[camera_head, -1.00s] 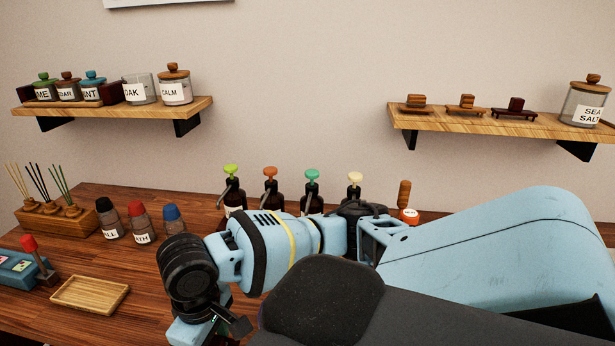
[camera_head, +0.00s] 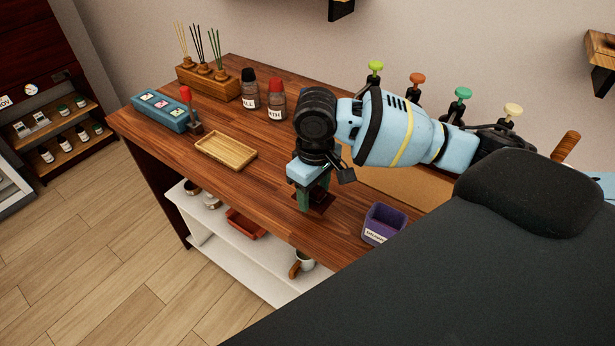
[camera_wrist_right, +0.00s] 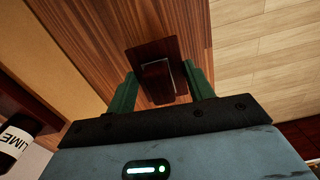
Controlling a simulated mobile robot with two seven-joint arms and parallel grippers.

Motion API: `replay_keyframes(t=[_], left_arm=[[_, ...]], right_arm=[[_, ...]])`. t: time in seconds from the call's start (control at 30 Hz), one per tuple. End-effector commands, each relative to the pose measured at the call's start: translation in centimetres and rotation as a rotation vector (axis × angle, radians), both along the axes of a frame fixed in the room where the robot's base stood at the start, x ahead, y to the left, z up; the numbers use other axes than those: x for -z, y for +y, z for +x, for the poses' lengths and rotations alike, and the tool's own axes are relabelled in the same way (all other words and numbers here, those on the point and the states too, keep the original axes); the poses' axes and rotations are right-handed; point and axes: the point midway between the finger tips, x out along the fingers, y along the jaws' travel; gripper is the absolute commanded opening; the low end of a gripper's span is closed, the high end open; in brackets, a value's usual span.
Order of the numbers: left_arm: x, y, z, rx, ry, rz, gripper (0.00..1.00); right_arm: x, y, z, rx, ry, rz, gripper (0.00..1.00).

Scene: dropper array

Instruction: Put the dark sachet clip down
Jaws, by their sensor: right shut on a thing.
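The dark sachet clip (camera_head: 325,203) is a dark red-brown piece with a flat plate and a block on it. My right gripper (camera_head: 314,192) points down over the wooden table and is shut on the clip. In the right wrist view the clip (camera_wrist_right: 152,50) sits between the two green fingers of the gripper (camera_wrist_right: 160,88). The clip is at or just above the table top near its front edge; I cannot tell whether it touches. My left gripper is not in view.
An empty wooden tray (camera_head: 226,139) lies left of the gripper. A purple labelled box (camera_head: 384,224) stands close on the right, near the front edge. Shaker bottles (camera_head: 276,98), a blue box (camera_head: 160,109) and a reed holder (camera_head: 208,84) stand farther back. Bare table lies between tray and gripper.

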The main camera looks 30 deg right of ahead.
Motion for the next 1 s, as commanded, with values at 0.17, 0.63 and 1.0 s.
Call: replay_keyframes(t=[0.17,0.63,1.0], left_arm=[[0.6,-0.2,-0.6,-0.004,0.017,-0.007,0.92],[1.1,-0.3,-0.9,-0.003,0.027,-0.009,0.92],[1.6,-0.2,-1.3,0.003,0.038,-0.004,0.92]], right_arm=[[0.6,-1.4,3.6,0.003,0.002,0.0,0.21],[0.6,-2.4,6.0,0.001,0.0,0.0,0.21],[4.2,-2.6,6.5,0.0,-0.002,-0.002,0.21]])
